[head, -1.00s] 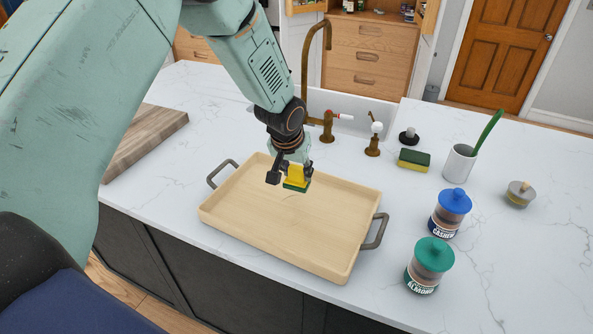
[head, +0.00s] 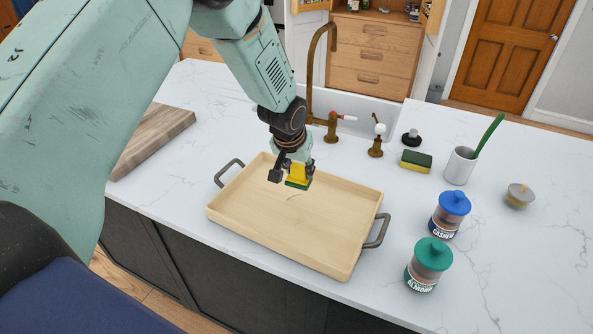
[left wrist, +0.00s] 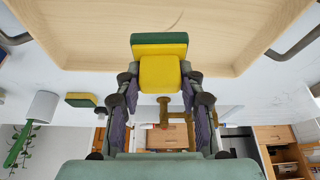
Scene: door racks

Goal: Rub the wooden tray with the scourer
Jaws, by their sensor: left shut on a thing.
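The wooden tray (head: 300,237) is a pale shallow rectangle with two dark metal handles, lying on the white counter. My left gripper (head: 290,175) is shut on a yellow and green scourer (head: 298,177) over the back part of the tray. In the left wrist view the scourer (left wrist: 159,68) sits between the fingers, green side facing the tray floor (left wrist: 100,25). I cannot tell whether it touches the tray. A thin dark curved mark shows on the tray floor. My right gripper is not in view.
A second scourer (head: 416,161) lies beside the brass tap (head: 330,128) and sink. A white cup (head: 460,166), a blue-lidded jar (head: 450,213) and a green-lidded jar (head: 429,265) stand right of the tray. A cutting board (head: 150,140) lies to the left.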

